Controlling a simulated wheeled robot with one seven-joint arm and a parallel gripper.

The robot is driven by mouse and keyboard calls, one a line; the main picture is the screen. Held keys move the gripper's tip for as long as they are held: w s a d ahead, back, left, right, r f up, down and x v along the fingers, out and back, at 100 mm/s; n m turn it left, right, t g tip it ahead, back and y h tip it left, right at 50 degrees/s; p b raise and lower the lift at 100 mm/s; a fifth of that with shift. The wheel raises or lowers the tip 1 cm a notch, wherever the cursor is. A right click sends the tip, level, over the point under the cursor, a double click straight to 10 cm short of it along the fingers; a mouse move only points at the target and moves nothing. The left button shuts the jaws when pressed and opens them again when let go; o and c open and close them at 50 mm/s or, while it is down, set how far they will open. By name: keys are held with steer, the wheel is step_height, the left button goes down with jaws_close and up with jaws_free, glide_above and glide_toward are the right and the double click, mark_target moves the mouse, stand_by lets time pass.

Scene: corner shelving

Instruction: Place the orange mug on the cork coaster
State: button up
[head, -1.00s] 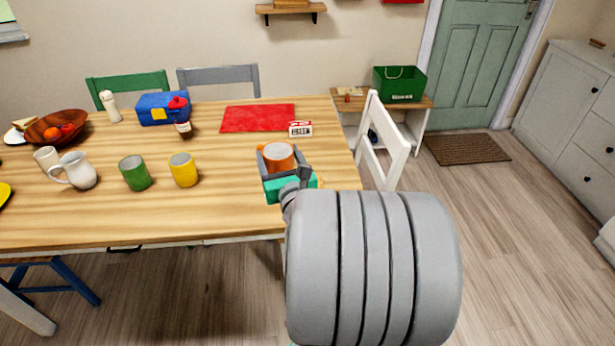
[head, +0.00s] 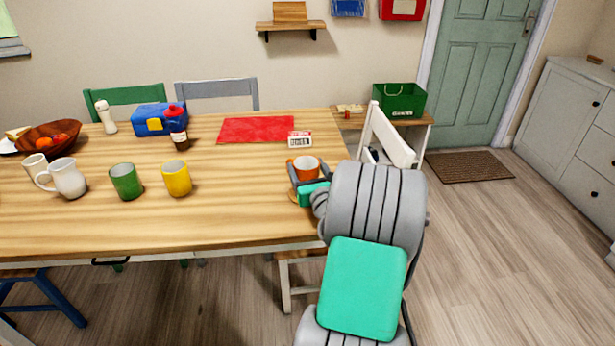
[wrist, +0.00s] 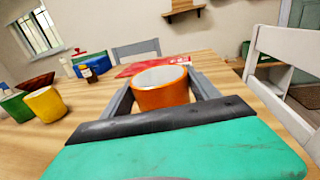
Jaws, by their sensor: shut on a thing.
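The orange mug (head: 301,172) is upright between the fingers of my gripper (head: 309,174), at the right end of the wooden table. In the wrist view the orange mug (wrist: 161,97) fills the space between the two grey fingers of my gripper (wrist: 161,84), which is shut on it. A thin tan edge (head: 292,196) shows beside the gripper in the head view. It may be the cork coaster, but my gripper hides most of that spot. I cannot tell whether the mug's base touches anything.
Green (head: 126,182) and yellow (head: 177,179) mugs stand to the left. A white chair (head: 388,136) is close on the right. The table between yellow mug and gripper is clear.

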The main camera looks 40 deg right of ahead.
steer(key=shift+f, duration=0.55)
steer(key=shift+f, duration=0.2)
steer(key=o, duration=1.8)
steer(key=shift+s+r, duration=0.1)
steer(key=shift+r, duration=0.1)
steer(key=v, duration=1.2)
steer(key=shift+b, duration=0.3)
